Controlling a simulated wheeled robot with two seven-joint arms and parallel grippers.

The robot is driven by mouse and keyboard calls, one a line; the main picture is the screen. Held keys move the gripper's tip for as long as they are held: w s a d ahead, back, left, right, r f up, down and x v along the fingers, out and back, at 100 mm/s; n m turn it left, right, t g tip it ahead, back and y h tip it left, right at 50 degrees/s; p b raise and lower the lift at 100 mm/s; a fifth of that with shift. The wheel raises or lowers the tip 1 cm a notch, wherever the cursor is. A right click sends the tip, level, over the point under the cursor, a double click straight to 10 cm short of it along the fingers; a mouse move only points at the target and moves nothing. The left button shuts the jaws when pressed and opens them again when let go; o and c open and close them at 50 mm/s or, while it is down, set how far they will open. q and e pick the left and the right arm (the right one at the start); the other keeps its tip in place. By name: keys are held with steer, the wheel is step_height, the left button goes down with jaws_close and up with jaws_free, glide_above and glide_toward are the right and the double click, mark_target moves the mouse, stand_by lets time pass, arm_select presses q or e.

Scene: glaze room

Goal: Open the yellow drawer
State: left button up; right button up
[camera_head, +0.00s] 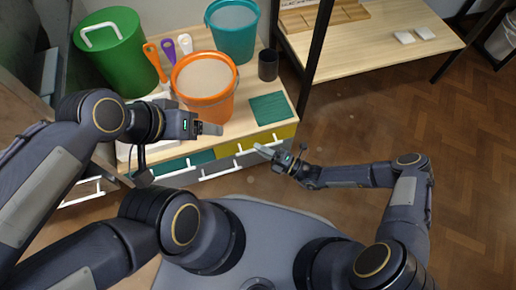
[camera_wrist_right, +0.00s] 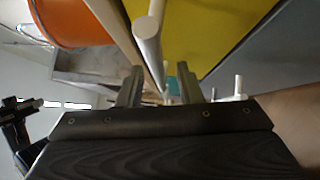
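The yellow drawer (camera_head: 284,132) is at the upper right of the cabinet's front and looks shut. Its front fills the top of the right wrist view (camera_wrist_right: 215,30). A white bar handle (camera_wrist_right: 148,42) runs along it. My right gripper (camera_head: 259,149) is at this handle. In the right wrist view its two fingers (camera_wrist_right: 160,88) stand apart, with the handle bar reaching between them; I cannot tell whether they touch it. My left gripper (camera_head: 212,129) is above the cabinet's front edge, seen from the side, and its finger gap does not show.
On the cabinet top stand an orange bucket (camera_head: 205,83), a teal bucket (camera_head: 233,42), a green lidded bin (camera_head: 112,60), a dark cup (camera_head: 268,65) and a green mat (camera_head: 270,108). Teal (camera_head: 173,166) and grey drawers share the front. Floor to the right is clear.

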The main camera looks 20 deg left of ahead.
steer(key=shift+w+a+r, duration=0.1)
steer(key=shift+a, duration=0.55)
jaws_close()
